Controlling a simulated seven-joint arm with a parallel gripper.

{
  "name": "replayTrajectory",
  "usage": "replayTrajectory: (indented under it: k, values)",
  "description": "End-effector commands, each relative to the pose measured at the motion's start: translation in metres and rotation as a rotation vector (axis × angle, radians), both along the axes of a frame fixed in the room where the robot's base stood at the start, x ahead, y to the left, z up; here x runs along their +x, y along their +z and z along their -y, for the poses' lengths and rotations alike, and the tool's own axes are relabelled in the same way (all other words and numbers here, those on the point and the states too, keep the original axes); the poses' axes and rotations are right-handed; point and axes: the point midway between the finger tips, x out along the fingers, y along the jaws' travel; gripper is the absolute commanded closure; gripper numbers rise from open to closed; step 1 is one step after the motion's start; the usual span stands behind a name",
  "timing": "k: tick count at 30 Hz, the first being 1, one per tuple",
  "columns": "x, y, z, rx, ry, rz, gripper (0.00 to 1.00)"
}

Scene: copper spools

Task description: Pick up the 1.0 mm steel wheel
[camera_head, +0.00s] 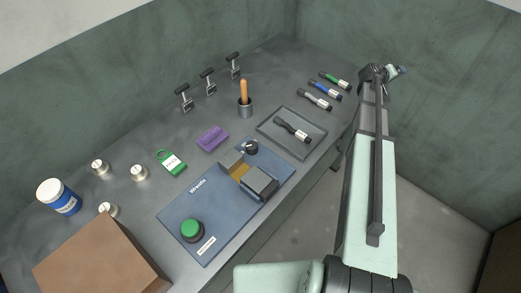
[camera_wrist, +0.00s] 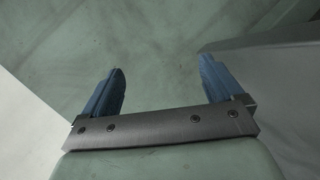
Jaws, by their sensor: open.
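No label reading 1.0 mm is legible, so I cannot tell which thing is the steel wheel. Three small silver round pieces stand at the left of the bench in the head view: a rear one (camera_head: 100,167), a right one (camera_head: 139,173) and a front one (camera_head: 108,209), partly behind a brown box. My gripper (camera_head: 401,70) is at the far right in the head view, beyond the bench's right end and far from these pieces. In the wrist view my gripper (camera_wrist: 160,65) is open, its two blue fingers apart with nothing between them.
The brown box (camera_head: 100,262) and a blue-white jar (camera_head: 59,197) stand at the left. A blue base (camera_head: 215,215) with a green button fills the front middle. A tray (camera_head: 306,152) holds a dark tool.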

Motion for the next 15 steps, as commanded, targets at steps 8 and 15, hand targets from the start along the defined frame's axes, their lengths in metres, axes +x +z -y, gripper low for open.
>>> replayTrajectory:
  k: [8, 15]
  values:
    - [0.044, 0.015, -0.130, 0.036, 0.118, -0.107, 0.06]
    - [0.062, 0.026, -0.243, 0.068, 0.234, -0.212, 0.06]
